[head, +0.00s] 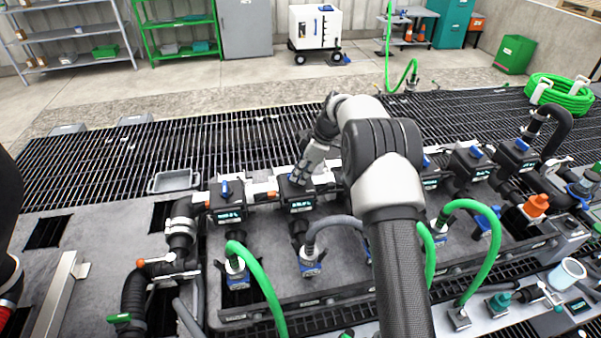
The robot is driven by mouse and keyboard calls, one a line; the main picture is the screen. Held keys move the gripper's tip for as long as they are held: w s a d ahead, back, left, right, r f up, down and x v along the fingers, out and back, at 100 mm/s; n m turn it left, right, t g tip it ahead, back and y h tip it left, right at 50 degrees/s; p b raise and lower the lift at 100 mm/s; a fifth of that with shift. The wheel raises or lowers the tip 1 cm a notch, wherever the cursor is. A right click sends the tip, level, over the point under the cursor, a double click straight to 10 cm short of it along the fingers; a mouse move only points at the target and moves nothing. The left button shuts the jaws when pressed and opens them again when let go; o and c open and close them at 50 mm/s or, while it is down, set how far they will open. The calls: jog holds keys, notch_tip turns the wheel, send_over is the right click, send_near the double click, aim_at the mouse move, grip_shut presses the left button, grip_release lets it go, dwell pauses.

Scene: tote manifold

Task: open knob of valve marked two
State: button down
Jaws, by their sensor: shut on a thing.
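A row of black valve boxes runs across the manifold. The leftmost valve (227,205) has a blue knob (225,188) on top in plain sight. My gripper (297,178) points down onto the top of the second valve from the left (297,193). It is shut on that valve's knob, which the fingers mostly hide. The label on this valve's front (300,206) is too small to read, so I cannot confirm the mark two. My arm hides part of the row just to the right.
More blue-knobbed valves, such as one at the right (517,150), continue the row. Green hoses (263,285) and a grey hose (335,220) arch in front. A grey tray (174,181) lies at the left. Open floor grating (130,160) spreads behind.

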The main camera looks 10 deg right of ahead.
jog(key=shift+w+n+g+p, duration=0.2)
jog(key=shift+n+g+p, duration=0.6)
jog(key=shift+n+p, duration=0.8)
jog(key=shift+n, duration=0.5)
jog(key=c, duration=1.6)
grip_release()
jog(key=v, duration=0.7)
jog(key=shift+d+r, duration=0.2)
